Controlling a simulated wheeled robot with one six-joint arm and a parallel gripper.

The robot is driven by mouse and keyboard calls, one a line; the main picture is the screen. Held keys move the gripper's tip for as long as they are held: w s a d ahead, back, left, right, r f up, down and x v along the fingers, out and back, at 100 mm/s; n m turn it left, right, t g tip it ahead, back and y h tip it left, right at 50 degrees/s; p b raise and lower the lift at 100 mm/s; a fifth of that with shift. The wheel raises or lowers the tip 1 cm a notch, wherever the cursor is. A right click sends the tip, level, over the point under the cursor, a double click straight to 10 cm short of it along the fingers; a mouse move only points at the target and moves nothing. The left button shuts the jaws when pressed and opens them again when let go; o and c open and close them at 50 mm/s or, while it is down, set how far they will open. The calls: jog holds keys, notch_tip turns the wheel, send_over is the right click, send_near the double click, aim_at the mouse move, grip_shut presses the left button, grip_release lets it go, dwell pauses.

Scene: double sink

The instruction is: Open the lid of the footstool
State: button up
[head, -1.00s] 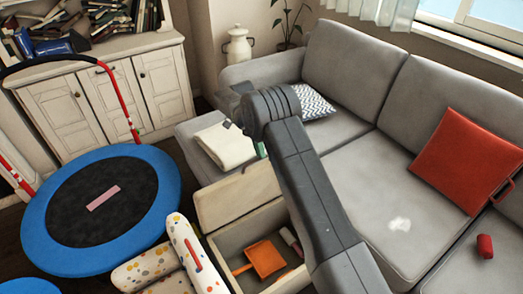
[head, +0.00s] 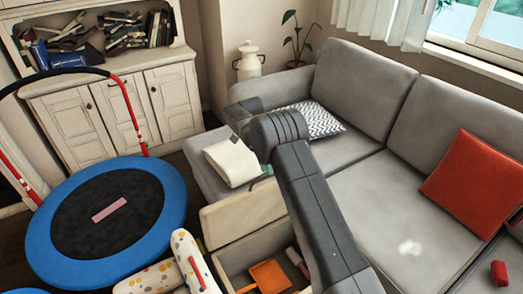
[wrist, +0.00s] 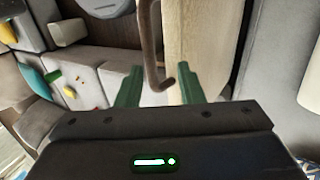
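The footstool (head: 233,264) is a beige box in front of the sofa, and its inside is visible from above. Its lid (head: 236,212) stands raised and tilted along the back edge of the box. An orange dustpan-like thing (head: 268,276) and a red item lie inside. My gripper is mostly hidden behind my arm's wrist in the head view, above and behind the lid. In the wrist view my gripper (wrist: 160,72) has its green fingers apart. A brown hooked strip (wrist: 152,45) shows between or beyond them; I cannot tell whether they touch it.
The grey sofa (head: 365,205) with a red cushion (head: 474,178) fills the right. A blue-rimmed trampoline (head: 45,238) stands left, with spotted white rolls (head: 188,255) beside the footstool. A white cabinet (head: 120,105) is behind. A folded cream cloth (head: 232,162) lies on the sofa's left section.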

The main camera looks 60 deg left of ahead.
jog(key=p+v, duration=0.8)
jog(key=v, duration=0.1)
jog(key=shift+r, duration=0.25)
jog(key=shift+a, duration=0.1)
jog(key=shift+f, duration=0.15)
dwell(0.6)
jog(key=shift+b+x, duration=4)
jog(key=shift+x, duration=0.6)
